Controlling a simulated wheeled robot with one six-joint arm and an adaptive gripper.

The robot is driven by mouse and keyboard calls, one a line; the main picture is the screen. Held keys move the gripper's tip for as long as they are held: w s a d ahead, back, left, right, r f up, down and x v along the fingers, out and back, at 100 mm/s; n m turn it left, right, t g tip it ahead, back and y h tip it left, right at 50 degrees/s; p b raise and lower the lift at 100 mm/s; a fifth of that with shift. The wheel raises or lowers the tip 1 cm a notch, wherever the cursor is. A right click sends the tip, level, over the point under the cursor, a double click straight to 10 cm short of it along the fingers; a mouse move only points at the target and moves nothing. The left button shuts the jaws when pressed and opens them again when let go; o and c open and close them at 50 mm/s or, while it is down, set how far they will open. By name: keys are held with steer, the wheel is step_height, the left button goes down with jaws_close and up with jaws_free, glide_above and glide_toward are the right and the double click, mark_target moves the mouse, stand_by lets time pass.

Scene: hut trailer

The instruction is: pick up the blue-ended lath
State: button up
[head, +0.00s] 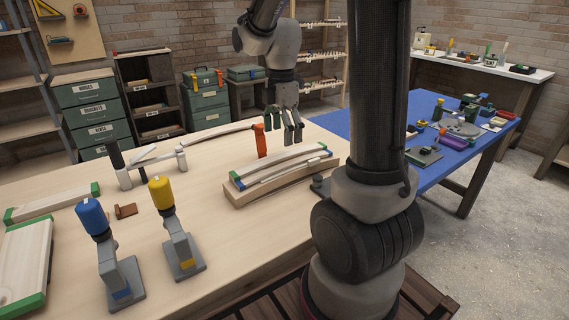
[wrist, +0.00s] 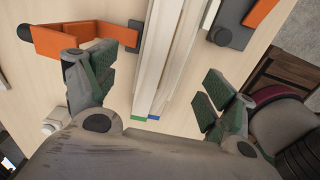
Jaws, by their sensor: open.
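My gripper (head: 285,130) hangs above the bench by the laths. In the wrist view my gripper (wrist: 157,92) is open and empty, with one finger on each side of the pair.
An orange clamp (head: 260,141) stands just behind the laths, and orange parts (wrist: 100,45) show near my left finger. Blue-topped (head: 91,217) and yellow-topped (head: 161,193) tools stand at the front left. A blue table (head: 448,165) is at the right. The bench between is mostly clear.

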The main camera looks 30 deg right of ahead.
mark_target(285, 157)
steer(key=f, duration=0.8)
steer(key=shift+s+d, duration=0.15)
steer(key=shift+s, duration=0.15)
steer(key=c, duration=1.1)
